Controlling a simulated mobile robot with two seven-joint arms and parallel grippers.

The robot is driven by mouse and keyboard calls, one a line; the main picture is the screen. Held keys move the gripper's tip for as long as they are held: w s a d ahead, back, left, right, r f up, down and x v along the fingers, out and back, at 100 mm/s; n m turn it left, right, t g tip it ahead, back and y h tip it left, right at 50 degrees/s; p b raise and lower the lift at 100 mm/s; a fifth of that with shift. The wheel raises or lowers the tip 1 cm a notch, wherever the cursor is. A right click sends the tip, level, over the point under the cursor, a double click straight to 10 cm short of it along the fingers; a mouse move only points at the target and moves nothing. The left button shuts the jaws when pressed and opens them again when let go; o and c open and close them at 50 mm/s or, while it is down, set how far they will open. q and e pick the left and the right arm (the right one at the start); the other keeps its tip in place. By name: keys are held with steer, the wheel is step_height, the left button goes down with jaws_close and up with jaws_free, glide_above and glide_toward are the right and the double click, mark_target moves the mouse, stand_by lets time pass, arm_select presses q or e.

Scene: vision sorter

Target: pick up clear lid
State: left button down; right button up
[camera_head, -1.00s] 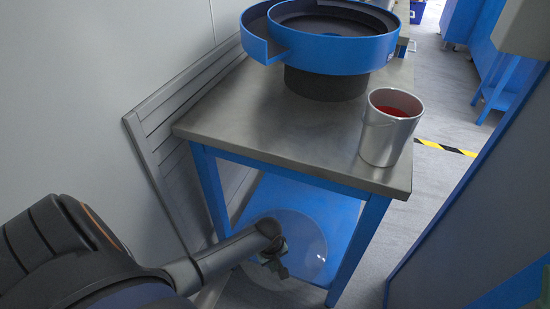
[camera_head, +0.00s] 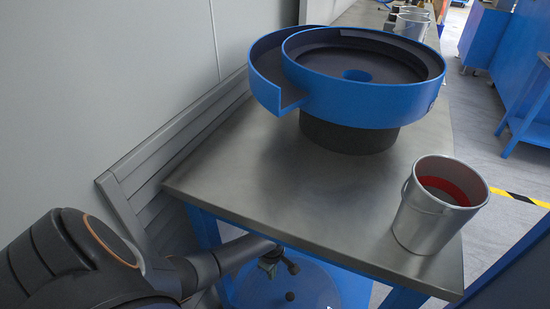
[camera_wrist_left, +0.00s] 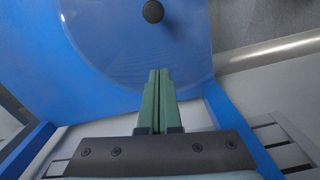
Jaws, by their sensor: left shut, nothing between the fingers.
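The clear lid (camera_head: 322,284) is a round transparent disc with a small black knob, low down at the blue lower shelf under the metal table. In the head view the table edge and my left arm hide part of it. My left gripper (camera_head: 269,267) is beside the knob in that view. In the left wrist view the lid (camera_wrist_left: 105,40) fills the upper part, with its knob (camera_wrist_left: 153,11) at the top edge. The green fingers of my left gripper (camera_wrist_left: 158,72) are shut and empty, pointing towards the knob but apart from it.
The metal table (camera_head: 280,200) is above the lid, with blue legs. On it stand a blue bowl feeder (camera_head: 350,105) and a metal bucket (camera_head: 425,220) with red inside. A grey wall (camera_head: 100,80) with a slatted panel is close on the left.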

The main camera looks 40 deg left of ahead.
mark_target(290, 297)
arm_select(q)
step_height(290, 297, down, 8)
steer(key=b, duration=0.5)
steer(key=shift+f, duration=0.2)
steer(key=d, duration=0.2)
steer(key=shift+w+d+r, duration=0.15)
steer(key=shift+d+r, duration=0.15)
steer(key=shift+d, duration=0.75)
arm_select(e)
step_height(290, 297, down, 6)
steer(key=shift+a+g+y, duration=0.3)
steer(key=shift+a, duration=0.15)
arm_select(q)
steer(key=shift+r, duration=0.1)
steer(key=shift+w+d+r, duration=0.1)
steer(key=shift+w+d, duration=0.05)
steer(key=shift+d, duration=0.15)
steer(key=shift+w+d+p, duration=0.1)
steer(key=shift+d+p, duration=0.65)
steer(key=shift+d, duration=0.55)
arm_select(e)
steer(key=shift+d+r, duration=1)
steer(key=shift+r, duration=0.25)
